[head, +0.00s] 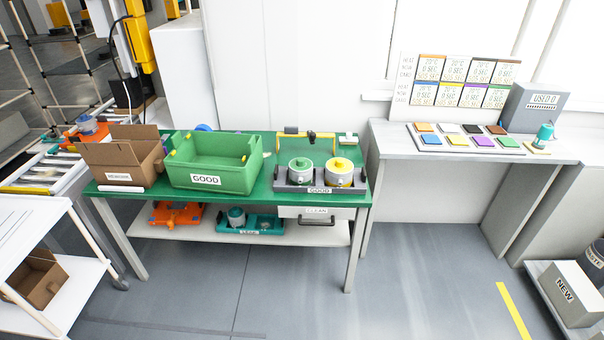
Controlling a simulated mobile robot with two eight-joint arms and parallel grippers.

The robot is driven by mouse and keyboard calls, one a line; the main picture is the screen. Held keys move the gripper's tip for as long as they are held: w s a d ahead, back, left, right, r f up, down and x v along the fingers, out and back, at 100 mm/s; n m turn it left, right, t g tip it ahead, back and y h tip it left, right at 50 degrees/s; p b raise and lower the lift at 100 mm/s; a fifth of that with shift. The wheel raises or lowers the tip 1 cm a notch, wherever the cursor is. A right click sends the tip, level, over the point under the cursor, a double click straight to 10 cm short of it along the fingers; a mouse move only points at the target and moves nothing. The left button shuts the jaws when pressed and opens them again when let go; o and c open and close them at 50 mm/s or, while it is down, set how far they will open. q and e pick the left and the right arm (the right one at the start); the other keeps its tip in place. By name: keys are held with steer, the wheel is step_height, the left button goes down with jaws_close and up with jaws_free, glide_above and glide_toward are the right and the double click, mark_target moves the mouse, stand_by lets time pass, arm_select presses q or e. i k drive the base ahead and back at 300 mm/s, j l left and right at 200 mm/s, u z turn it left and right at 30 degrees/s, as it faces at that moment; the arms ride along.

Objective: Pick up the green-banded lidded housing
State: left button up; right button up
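The green-banded lidded housing (300,171) is a light grey cylinder with a green top. It stands upright in the left half of a dark grey tray (283,188) labelled GOOD, on the right part of the green-topped table (268,198). A similar housing with a yellow top (339,173) stands beside it on the right in the same tray. Neither of my grippers shows in the head view.
A green GOOD bin (238,181) and an open cardboard box (122,160) stand left of the tray. A yellow-and-black bar (292,134) is behind the housings. A grey bench (385,150) with coloured pads stands to the right. The floor in front is clear.

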mark_target(301, 169)
steer(key=i+j, duration=0.15)
steer(key=i, duration=0.25)
steer(key=i+j, duration=0.1)
steer(key=i, duration=0.25)
steer(key=i+j, duration=0.15)
steer(key=i, duration=0.25)
steer(key=i+j, duration=0.6)
steer(key=i, duration=0.15)
steer(key=i+z, duration=0.05)
